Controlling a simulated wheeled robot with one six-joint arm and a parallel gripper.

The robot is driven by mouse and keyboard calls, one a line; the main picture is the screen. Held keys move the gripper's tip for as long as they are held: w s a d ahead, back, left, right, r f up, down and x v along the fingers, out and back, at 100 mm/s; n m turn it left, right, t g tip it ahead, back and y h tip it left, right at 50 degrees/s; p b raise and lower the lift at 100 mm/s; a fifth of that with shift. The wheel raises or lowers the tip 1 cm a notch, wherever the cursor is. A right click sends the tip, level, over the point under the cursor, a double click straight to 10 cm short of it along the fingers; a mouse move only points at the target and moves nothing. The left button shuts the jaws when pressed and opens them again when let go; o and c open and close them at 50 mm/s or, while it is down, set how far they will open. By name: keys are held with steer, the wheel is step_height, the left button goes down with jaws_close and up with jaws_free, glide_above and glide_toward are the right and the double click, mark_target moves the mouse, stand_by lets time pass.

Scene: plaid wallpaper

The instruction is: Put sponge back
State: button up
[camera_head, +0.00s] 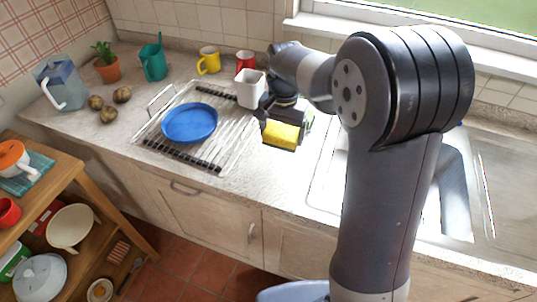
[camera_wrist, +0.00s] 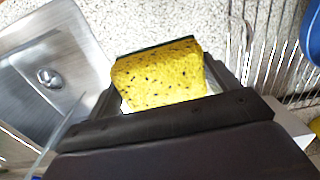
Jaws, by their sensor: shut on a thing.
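A yellow sponge (camera_head: 281,134) with dark specks is held in my gripper (camera_head: 284,129) near the right side of the drying rack. In the wrist view the sponge (camera_wrist: 158,76) sits between the two fingers of my gripper (camera_wrist: 168,85), and a dark edge shows along its far side. The gripper is shut on it. The sponge is over the countertop between the rack and the sink; its exact height above the counter is hard to tell. A white square cup (camera_head: 251,89) stands just left of my gripper.
The wire drying rack (camera_head: 235,137) holds a blue plate (camera_head: 190,123). The sink (camera_head: 325,170) is to the right, partly hidden by my arm. Yellow and red mugs (camera_head: 209,60), (camera_head: 245,60) stand at the wall. A shelf (camera_head: 60,178) with dishes is at left.

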mark_target(282, 131)
step_height(282, 131, down, 8)
steer(key=shift+r+p, duration=0.1)
steer(key=shift+p, duration=0.25)
steer(key=shift+f, duration=0.2)
steer(key=o, duration=0.8)
steer(key=shift+o, duration=0.2)
step_height(282, 131, up, 12)
steer(key=shift+r+b, duration=0.2)
steer(key=shift+b, duration=0.1)
